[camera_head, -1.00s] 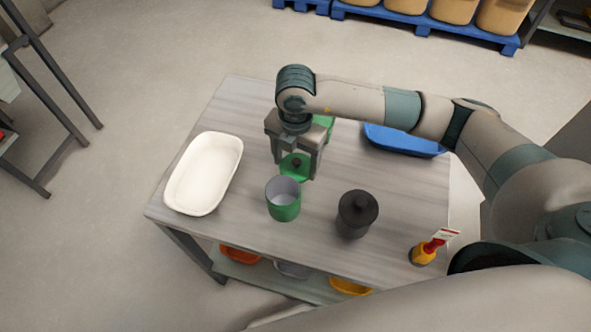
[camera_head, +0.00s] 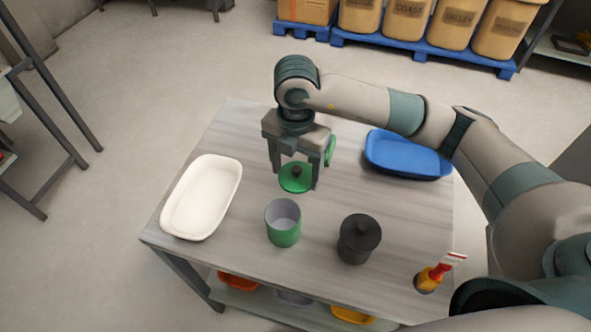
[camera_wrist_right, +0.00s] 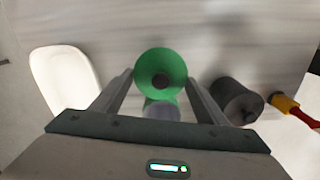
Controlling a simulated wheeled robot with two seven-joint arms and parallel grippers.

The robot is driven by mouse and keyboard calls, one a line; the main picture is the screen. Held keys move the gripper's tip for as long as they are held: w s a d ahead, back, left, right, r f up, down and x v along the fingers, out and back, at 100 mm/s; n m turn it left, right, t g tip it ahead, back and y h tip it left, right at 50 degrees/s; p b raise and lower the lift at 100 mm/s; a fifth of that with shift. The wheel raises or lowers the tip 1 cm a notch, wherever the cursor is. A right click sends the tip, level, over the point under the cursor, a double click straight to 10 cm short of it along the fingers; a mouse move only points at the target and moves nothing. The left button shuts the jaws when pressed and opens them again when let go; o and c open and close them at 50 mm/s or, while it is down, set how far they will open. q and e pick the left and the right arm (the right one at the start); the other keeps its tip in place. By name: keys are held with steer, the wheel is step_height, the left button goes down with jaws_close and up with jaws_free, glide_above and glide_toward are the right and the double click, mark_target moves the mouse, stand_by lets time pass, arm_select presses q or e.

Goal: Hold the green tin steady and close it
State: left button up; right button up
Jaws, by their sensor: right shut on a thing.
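The green tin (camera_head: 283,230) stands upright on the table, open at the top with its grey inside showing. My right gripper (camera_head: 297,179) is shut on the green lid (camera_head: 290,185), which has a dark knob. It holds the lid above the table, beyond the tin in the head view and apart from it. In the right wrist view the lid (camera_wrist_right: 160,60) sits between the fingers and covers part of the tin (camera_wrist_right: 162,110). My left gripper is not in view.
A black lidded tin (camera_head: 359,245) stands right of the green tin. A white tray (camera_head: 178,222) is at left, a blue tray (camera_head: 408,172) at back right. A yellow-and-red tool (camera_head: 430,278) stands at front right. Another green thing (camera_head: 331,150) is partly hidden behind my gripper.

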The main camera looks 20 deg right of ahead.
steer(key=n, duration=0.5)
steer(key=shift+s+d+r, duration=0.15)
steer(key=shift+d+r, duration=0.05)
steer(key=shift+d, duration=0.2)
steer(key=n, duration=0.6)
steer(key=shift+s+d+r, duration=0.25)
steer(key=shift+d+r, duration=0.05)
steer(key=shift+d, duration=0.1)
steer(key=n, duration=0.6)
steer(key=shift+s+d+r+b, duration=0.25)
steer(key=shift+d+b, duration=0.1)
steer(key=shift+d, duration=0.05)
steer(key=n, duration=0.6)
steer(key=shift+s+d+r, duration=0.2)
steer(key=shift+s+d, duration=0.05)
steer(key=shift+d, duration=0.15)
steer(key=s+d+n, duration=0.1)
steer(key=n, duration=0.6)
steer(key=s+d+r+n, duration=0.1)
steer(key=n, duration=0.6)
steer(key=d+n+b, duration=0.1)
steer(key=n, duration=0.7)
steer(key=shift+s+r, duration=0.3)
steer(key=shift+s, duration=0.1)
